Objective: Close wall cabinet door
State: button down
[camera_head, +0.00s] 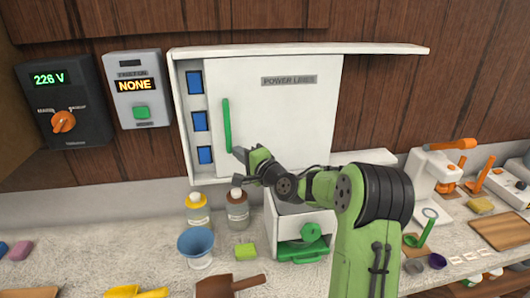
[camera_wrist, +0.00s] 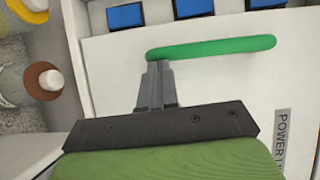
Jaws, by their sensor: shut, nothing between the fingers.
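The white wall cabinet (camera_head: 190,165) hangs on the wood wall. Its white door (camera_head: 275,120), labelled POWER LINES, stands partly across the front, leaving a strip with blue panels (camera_head: 200,121) uncovered on the left. The door has a long green handle (camera_head: 227,125), which also shows in the wrist view (camera_wrist: 212,48). My gripper (camera_head: 240,155) is shut and empty at the lower end of the handle. In the wrist view its fingertips (camera_wrist: 160,66) are right by the handle's end; I cannot tell whether they touch it.
Two control boxes, one dark (camera_head: 65,105) and one grey (camera_head: 138,90), hang at left. A white shelf edge (camera_head: 380,48) runs above.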

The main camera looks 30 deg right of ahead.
jog(key=w+a, duration=0.2)
jog(key=a, duration=0.5)
jog(key=shift+w+a+p, duration=0.15)
jog(key=shift+a+p, duration=0.1)
jog(key=shift+p, duration=0.15)
jog(key=shift+r, duration=0.1)
